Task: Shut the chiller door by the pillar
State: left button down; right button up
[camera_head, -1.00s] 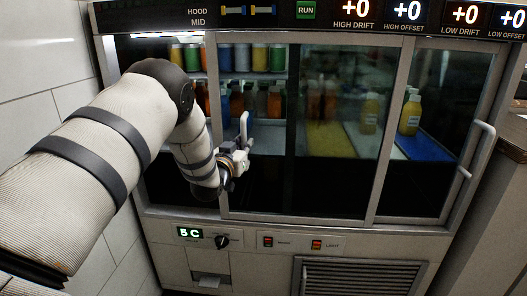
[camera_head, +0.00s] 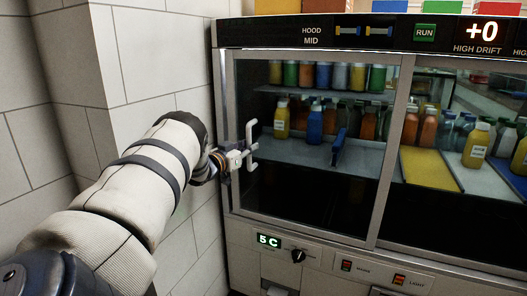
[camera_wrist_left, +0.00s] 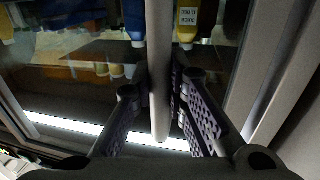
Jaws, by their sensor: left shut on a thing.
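The chiller (camera_head: 330,228) has a sliding glass door (camera_head: 318,190) in a grey frame at its left side, beside the tiled pillar (camera_head: 155,60). The door's left edge is at or very near the left post; I cannot tell whether a thin gap remains. Its pale upright handle (camera_head: 251,130) is near that edge. My left gripper (camera_head: 238,158) is shut on the handle. In the left wrist view the handle bar (camera_wrist_left: 159,60) runs between the two fingers (camera_wrist_left: 160,108). My right gripper is out of view.
Behind the glass are shelves with several coloured bottles (camera_head: 283,118) and a yellow tray (camera_head: 430,168). A control strip with a 5 C display (camera_head: 269,240) and a dark knob (camera_head: 298,255) lies below. My left arm passes close to the pillar.

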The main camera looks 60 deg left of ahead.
pick_arm(q)
jog(key=shift+s+a+f, duration=0.15)
jog(key=shift+s+a, duration=0.2)
jog(key=shift+a, duration=0.2)
jog(key=c, duration=1.6)
grip_release()
jog(key=shift+d, duration=0.1)
jog(key=shift+o, duration=0.2)
jog(key=shift+w, duration=0.1)
jog(key=v, duration=1.2)
